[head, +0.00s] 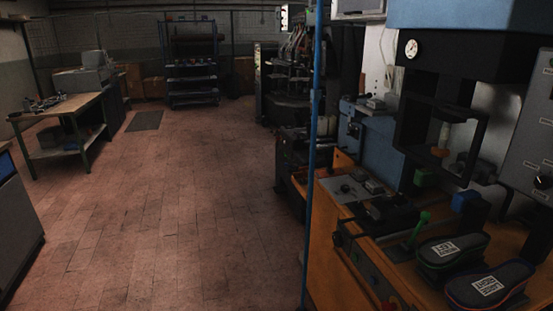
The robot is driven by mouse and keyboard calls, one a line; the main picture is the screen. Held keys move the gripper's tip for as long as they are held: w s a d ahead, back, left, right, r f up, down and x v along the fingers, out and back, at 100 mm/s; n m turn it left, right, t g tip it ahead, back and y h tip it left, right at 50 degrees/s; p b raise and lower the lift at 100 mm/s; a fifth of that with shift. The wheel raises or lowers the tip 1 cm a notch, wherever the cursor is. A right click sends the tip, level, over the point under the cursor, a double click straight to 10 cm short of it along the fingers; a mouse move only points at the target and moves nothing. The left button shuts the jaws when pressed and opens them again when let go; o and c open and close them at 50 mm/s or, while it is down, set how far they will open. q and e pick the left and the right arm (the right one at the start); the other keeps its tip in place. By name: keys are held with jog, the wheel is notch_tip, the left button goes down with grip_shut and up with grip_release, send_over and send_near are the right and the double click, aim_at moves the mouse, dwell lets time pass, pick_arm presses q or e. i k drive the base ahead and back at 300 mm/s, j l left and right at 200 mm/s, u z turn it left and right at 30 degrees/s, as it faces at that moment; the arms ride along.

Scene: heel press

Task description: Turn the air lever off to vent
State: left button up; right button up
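The heel press stands at the right, with an orange base (345,272), a dark upper frame (465,55) and a round white gauge (411,48). A small green lever (421,226) stands up at a tilt on the press's bed, left of the insoles. I cannot tell whether it is the air lever, and no lever marked as air shows clearly. Two dark insoles with white labels, a left one (452,250) and a right one (489,285), lie on the bed at the lower right. Neither of my grippers is in view.
A thin blue upright post (314,150) stands at the press's left edge. A grey panel (528,140) with knobs is at the far right. A workbench (62,110) and a shelf rack (192,85) stand farther back. The tiled floor (175,210) left of the press is clear.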

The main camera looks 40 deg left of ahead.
aim_at(324, 151)
jog(key=u, duration=0.8)
jog(key=z, duration=0.2)
jog(key=i+j+z, duration=0.25)
jog(key=z, duration=0.2)
jog(key=i+j+z, duration=0.2)
jog(key=z, duration=0.3)
jog(key=i+j+z, duration=0.1)
jog(key=j+z, duration=0.35)
jog(key=i+j+z, duration=0.1)
jog(key=j, duration=0.6)
jog(key=i+j, duration=0.15)
jog(key=j, duration=0.55)
jog(key=i+j+z, duration=0.15)
jog(key=j, duration=1.25)
jog(key=i+z, duration=0.05)
jog(key=i, duration=0.05)
